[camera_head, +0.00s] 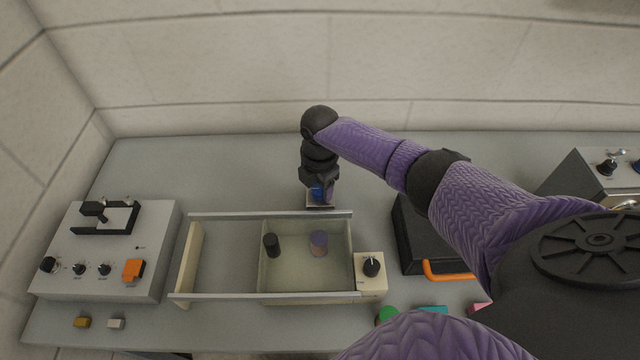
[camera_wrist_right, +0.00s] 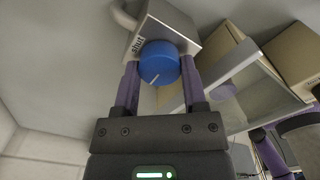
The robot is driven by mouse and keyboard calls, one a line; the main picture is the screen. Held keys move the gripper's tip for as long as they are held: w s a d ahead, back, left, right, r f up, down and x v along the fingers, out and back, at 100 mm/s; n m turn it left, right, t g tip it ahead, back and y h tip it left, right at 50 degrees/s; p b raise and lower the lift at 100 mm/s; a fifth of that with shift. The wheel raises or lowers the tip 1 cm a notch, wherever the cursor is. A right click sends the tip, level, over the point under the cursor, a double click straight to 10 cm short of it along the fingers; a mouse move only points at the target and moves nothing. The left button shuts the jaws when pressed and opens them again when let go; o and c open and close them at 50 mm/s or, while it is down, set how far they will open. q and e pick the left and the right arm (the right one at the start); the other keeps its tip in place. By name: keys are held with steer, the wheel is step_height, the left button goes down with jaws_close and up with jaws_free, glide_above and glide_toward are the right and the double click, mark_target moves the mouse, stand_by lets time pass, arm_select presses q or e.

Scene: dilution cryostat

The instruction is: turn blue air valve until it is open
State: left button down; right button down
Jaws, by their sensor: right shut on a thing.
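My left gripper is not in view.
An open drawer box (camera_head: 270,215) with a dark and a purple cylinder stands in front of the valve. A control box (camera_head: 105,250) is at the left. A black case (camera_head: 410,240) with an orange handle lies to the right.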

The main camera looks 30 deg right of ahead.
mark_target(320, 189)
steer(key=shift+c, duration=0.7)
jaws_free()
step_height(320, 189, up, 10)
steer(key=p, duration=0.3)
